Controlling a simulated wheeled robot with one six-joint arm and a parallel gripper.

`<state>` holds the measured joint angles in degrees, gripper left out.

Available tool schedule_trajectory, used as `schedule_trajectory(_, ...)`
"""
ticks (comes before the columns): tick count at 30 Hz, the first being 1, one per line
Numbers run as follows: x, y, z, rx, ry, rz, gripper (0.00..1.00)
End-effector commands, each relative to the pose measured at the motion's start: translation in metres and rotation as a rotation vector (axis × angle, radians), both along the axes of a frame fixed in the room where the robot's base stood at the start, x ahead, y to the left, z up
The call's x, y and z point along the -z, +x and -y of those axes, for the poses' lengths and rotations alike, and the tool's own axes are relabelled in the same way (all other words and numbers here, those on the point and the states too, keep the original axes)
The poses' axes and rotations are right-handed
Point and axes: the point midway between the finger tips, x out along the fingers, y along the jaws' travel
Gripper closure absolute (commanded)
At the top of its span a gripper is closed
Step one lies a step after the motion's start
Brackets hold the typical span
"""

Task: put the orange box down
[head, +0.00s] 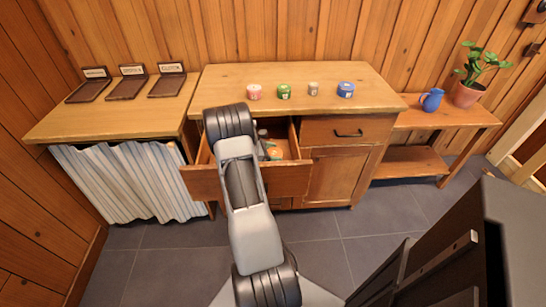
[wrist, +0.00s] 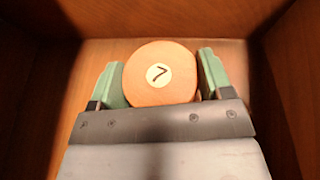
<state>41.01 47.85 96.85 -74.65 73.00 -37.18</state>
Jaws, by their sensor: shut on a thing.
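The orange thing (wrist: 160,88) looks like a round turned spool, not a box, with a pale label marked 7 on its top. My gripper (wrist: 161,77) is shut on it, one green finger on each side. In the head view the orange spool (head: 276,154) and my gripper (head: 269,149) are small and partly hidden by my arm, inside the open drawer (head: 290,180). The wrist view shows wooden drawer walls around them. I cannot tell whether the spool touches the drawer floor.
Three dark labelled trays (head: 130,88) lie on the left counter. A blue jug (head: 431,100) and potted plant (head: 467,95) stand at right.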

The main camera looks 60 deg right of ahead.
Motion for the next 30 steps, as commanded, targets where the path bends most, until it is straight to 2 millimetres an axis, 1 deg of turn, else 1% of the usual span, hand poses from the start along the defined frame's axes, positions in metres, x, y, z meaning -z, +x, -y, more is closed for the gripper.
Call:
schedule_trajectory(1,0.0073,0.0001,-0.0002,-0.001,0.001,-0.001,0.51)
schedule_trajectory(2,0.0092,0.0002,-0.0002,-0.001,0.001,-0.002,0.51)
schedule_trajectory(10,0.0094,0.0005,-0.0001,-0.002,-0.001,0.001,0.51)
schedule_trajectory(14,0.0134,0.0006,-0.0002,-0.002,-0.001,0.001,0.51)
schedule_trajectory(15,0.0120,0.0007,-0.0001,-0.002,-0.001,0.001,0.24)
schedule_trajectory(21,0.0118,0.0005,-0.0002,-0.002,-0.001,0.001,0.05)
schedule_trajectory(22,0.0118,0.0005,-0.0002,-0.002,-0.001,0.001,0.02)
schedule_trajectory(28,0.0115,0.0005,-0.0001,-0.002,-0.001,0.001,0.02)
schedule_trajectory(30,0.0084,0.0006,-0.0001,-0.002,-0.001,0.001,0.02)
